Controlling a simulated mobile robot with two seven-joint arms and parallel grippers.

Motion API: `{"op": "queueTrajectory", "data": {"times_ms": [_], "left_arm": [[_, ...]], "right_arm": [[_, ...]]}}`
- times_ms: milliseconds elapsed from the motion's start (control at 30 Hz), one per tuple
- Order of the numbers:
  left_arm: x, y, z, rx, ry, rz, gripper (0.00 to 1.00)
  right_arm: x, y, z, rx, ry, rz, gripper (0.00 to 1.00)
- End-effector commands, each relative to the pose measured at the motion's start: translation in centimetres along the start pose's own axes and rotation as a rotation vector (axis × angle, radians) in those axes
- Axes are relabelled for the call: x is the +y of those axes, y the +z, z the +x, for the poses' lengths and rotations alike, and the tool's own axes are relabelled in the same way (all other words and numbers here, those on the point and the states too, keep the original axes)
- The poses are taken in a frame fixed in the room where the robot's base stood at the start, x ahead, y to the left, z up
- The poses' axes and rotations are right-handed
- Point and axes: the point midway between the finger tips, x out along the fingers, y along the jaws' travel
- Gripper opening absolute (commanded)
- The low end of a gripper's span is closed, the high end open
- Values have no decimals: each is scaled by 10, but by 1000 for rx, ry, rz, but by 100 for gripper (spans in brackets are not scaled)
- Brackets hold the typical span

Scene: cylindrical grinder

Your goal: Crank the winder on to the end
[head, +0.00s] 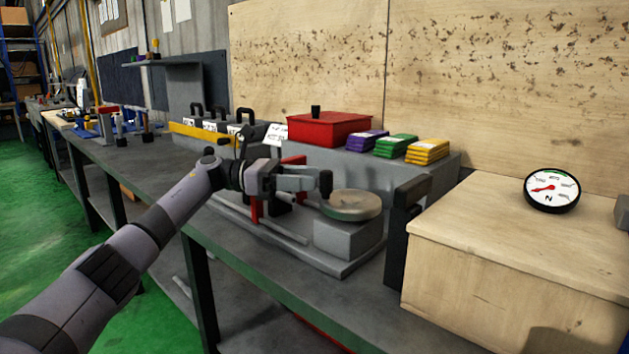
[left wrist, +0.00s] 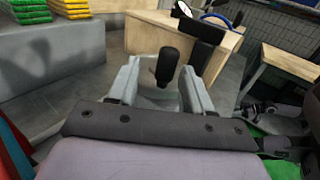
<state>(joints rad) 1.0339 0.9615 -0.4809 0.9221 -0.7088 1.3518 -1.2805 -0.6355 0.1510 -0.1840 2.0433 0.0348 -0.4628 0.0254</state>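The winder shows in the head view as a round metal disc (head: 352,205) on a grey block (head: 347,240), with an upright black handle (head: 326,183) by its far left edge. My left gripper (head: 300,183) reaches in from the left, level with the handle. In the left wrist view the black handle (left wrist: 167,65) stands between the two fingers (left wrist: 160,88), with a visible gap on the left finger's side. The fingers are apart; whether one touches the handle I cannot tell. The disc is mostly hidden in that view. My right gripper is in neither view.
A round dial (head: 551,189) with a red needle lies on a wooden box (head: 520,240) at right. A black upright plate (head: 402,235) stands beside the box. Behind the winder are a red box (head: 328,130) and coloured packs (head: 397,146) on a grey ledge. Red bars stand near my gripper.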

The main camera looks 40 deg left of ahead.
Motion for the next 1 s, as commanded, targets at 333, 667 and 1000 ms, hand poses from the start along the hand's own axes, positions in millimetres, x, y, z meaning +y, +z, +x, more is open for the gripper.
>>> {"op": "queueTrajectory", "data": {"times_ms": [333, 667, 1000], "left_arm": [[-6, -2, -25, 2, 2, 2, 50], [-11, -4, -40, 1, -1, 0, 50], [-11, -5, -40, 1, -1, 2, 50]], "right_arm": [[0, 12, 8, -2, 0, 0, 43], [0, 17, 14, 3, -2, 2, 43], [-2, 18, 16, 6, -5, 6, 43]]}}
